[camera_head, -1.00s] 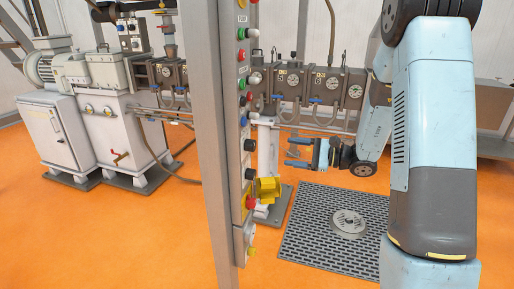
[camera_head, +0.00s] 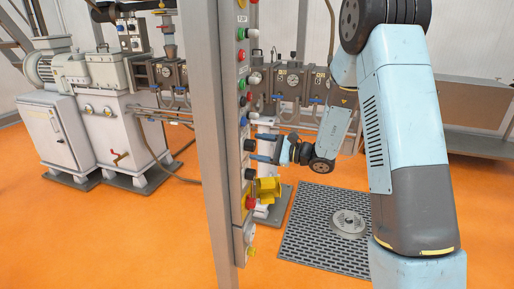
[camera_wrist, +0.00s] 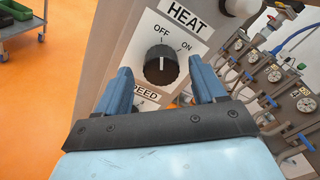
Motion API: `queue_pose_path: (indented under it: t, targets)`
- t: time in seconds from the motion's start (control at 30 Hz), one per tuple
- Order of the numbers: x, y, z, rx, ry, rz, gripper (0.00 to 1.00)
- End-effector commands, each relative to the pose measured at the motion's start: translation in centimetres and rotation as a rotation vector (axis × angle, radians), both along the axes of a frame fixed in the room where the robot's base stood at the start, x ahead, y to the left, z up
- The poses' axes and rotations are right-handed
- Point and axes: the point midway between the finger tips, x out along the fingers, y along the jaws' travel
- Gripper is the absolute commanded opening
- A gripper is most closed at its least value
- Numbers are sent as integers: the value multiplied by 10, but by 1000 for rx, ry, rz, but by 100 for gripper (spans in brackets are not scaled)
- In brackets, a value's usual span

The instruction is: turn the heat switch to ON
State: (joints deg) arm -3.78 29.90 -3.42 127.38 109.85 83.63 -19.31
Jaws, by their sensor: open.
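The heat switch (camera_wrist: 160,65) is a round black knob on a white plate labelled HEAT, with OFF and ON marked above it. Its white pointer line points up in the wrist view, toward OFF. In the head view the knob (camera_head: 249,145) sits on the edge-on side of the panel column. My gripper (camera_wrist: 161,80) is open, with a blue finger on each side of the knob and visible gaps between. In the head view my gripper (camera_head: 262,147) is level with the knob, its fingers pointing left at the panel. How far the fingertips reach past the knob is unclear.
The grey panel column (camera_head: 203,130) carries several other buttons and knobs. A SPEED label (camera_wrist: 146,93) shows below the knob. Gauge units (camera_head: 290,82) stand behind. The floor grate (camera_head: 325,225) is clear apart from a metal disc (camera_head: 348,223).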

Motion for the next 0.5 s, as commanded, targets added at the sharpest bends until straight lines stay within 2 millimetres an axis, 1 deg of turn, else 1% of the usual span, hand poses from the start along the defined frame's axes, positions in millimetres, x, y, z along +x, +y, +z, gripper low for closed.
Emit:
queue_pose_path:
  t: [0.03,0.2,0.5]
  targets:
    - [1,6,0,0,0,1,69]
    - [5,15,0,0,0,0,69]
    - [6,17,0,0,0,0,69]
